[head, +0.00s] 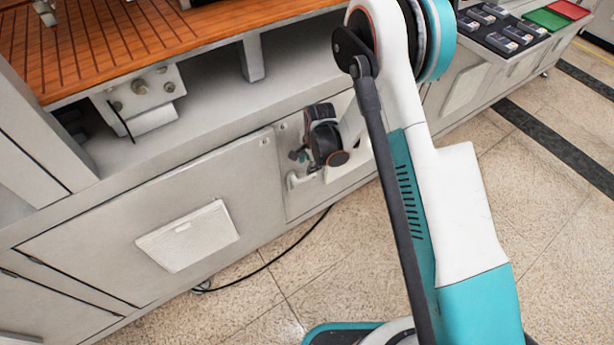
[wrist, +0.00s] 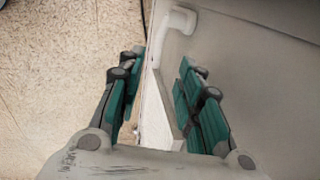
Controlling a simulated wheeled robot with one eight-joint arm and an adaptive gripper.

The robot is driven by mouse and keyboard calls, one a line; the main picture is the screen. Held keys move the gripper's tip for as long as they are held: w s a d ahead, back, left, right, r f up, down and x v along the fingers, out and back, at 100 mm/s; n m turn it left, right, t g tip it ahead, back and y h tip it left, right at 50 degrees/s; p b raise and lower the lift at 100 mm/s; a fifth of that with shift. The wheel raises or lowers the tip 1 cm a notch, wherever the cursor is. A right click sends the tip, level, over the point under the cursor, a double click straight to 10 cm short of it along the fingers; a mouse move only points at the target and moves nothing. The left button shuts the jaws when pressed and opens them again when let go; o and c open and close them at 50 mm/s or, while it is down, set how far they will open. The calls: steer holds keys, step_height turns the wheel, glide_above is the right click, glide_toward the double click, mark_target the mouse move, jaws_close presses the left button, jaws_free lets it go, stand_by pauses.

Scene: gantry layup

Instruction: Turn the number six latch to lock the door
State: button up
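My gripper (head: 299,156) is at the front of the grey cabinet, close to a small panel right of a wide door (head: 150,225). In the wrist view my gripper (wrist: 158,72) has its teal fingers spread apart, with a pale edge between them. I cannot tell whether either finger touches it. A white bent handle, perhaps the latch (head: 292,181), sticks out of the panel just below the gripper. A similar white bent handle (wrist: 181,20) shows beyond the fingertips in the wrist view. No number six is readable. My arm hides part of the panel.
An orange slatted top (head: 150,40) lies over the cabinet, with an open shelf space beneath it. A white plate (head: 188,236) sits on the wide door. A black cable (head: 265,265) runs along the floor. Open speckled floor lies in front. Grey devices (head: 500,28) stand at upper right.

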mark_target(306, 178)
steer(key=f+b, duration=0.1)
steer(key=f, duration=0.2)
steer(key=w+f+b, duration=0.1)
steer(key=f, duration=0.3)
steer(key=a+f+b, duration=0.1)
steer(key=f, duration=0.2)
steer(key=shift+w+f, duration=0.15)
steer(key=shift+w, duration=0.2)
steer(key=shift+c, duration=0.5)
jaws_close()
